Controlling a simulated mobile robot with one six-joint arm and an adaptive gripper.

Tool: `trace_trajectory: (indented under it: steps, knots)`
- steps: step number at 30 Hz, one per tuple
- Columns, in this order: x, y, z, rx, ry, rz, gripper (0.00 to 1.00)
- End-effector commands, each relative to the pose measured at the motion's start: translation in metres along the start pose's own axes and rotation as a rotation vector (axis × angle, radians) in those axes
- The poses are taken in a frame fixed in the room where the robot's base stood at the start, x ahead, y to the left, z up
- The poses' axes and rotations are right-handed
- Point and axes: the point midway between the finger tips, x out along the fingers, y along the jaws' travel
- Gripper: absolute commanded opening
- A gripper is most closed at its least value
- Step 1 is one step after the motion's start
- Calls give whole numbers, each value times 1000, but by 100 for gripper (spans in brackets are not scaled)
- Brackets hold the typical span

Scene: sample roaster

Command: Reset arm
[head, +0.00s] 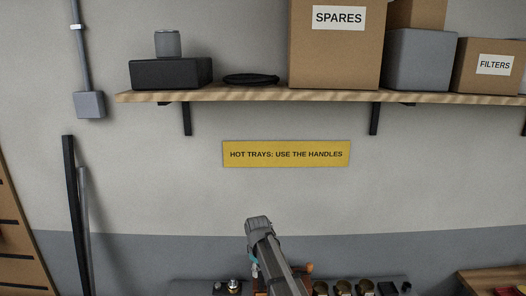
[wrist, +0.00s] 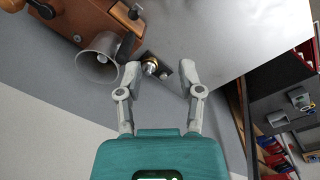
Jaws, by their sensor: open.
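My gripper (wrist: 159,69) is open in the wrist view, its two grey fingers spread apart with nothing held between them. A small brass-and-metal piece on a dark base (wrist: 151,67) shows in the gap between the fingertips, on the grey surface beyond; I cannot tell its distance. In the head view my grey arm reaches up from the bottom middle, over the bench. The gripper's fingers cannot be made out there. A brown machine body (wrist: 88,17) with a pale cup or funnel (wrist: 98,58) is at the upper left of the wrist view.
A bench (head: 195,287) along the bottom holds several brass-coloured round pieces (head: 343,287). A wooden shelf (head: 230,95) above carries a SPARES box (head: 335,55) and a FILTERS box (head: 490,75). A yellow sign (head: 286,154) is on the wall, with bare wall around it.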

Motion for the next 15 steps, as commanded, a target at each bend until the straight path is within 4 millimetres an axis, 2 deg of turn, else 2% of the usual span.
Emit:
trace_trajectory:
  steps: [3,15]
  knots:
    - [0,0,0,0,0,0,49]
    - [23,2,44,116,-1,-5,49]
